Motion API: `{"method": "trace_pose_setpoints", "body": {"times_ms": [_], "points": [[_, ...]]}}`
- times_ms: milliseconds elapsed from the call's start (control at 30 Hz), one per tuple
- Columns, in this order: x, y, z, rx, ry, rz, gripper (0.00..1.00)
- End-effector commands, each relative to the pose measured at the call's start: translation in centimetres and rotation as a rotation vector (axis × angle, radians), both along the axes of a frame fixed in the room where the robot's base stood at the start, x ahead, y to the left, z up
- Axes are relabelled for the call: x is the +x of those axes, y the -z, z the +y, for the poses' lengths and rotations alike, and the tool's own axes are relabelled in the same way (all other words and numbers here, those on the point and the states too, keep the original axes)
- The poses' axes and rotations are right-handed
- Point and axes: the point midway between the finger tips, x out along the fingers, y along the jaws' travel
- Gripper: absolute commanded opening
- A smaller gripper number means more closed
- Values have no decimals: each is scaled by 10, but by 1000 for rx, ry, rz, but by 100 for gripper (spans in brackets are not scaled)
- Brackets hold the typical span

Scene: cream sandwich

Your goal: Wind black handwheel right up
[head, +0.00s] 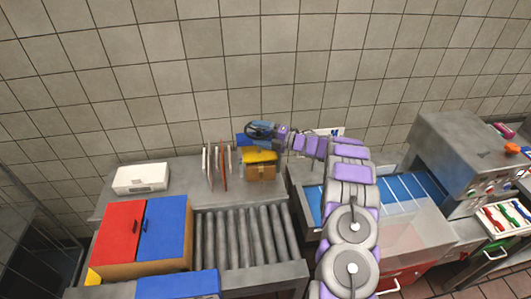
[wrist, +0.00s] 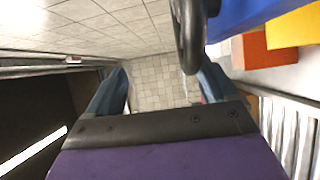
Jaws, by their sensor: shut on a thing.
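The black handwheel (head: 256,128) shows small in the head view, at the back of the left bench near the tiled wall. In the wrist view its dark curved rim (wrist: 188,38) hangs at the top, right of centre, close to the right finger. My gripper (head: 265,140) is at the end of my purple and grey arm, at the handwheel. In the wrist view my gripper (wrist: 162,85) has one blue-grey finger at each side. It is shut on the handwheel, though the exact contact is hard to see.
A cardboard box with a yellow top (head: 260,164) stands just below the wheel. Upright thin boards (head: 217,168) and a white box (head: 141,178) are to the left. Grey rollers (head: 240,238) lie in front. The tiled wall (head: 200,70) is close behind.

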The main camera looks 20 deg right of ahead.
Motion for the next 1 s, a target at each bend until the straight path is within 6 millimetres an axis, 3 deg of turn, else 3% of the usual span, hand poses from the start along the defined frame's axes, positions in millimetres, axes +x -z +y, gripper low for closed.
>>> {"method": "trace_pose_setpoints", "body": {"times_ms": [33, 167, 233, 1000], "points": [[-5, -9, 0, 4, -3, -9, 60], [-18, -11, 3, 4, -4, -12, 64], [-25, -10, 6, 6, -6, -10, 28], [-104, -7, 26, 4, -3, 5, 28]]}}
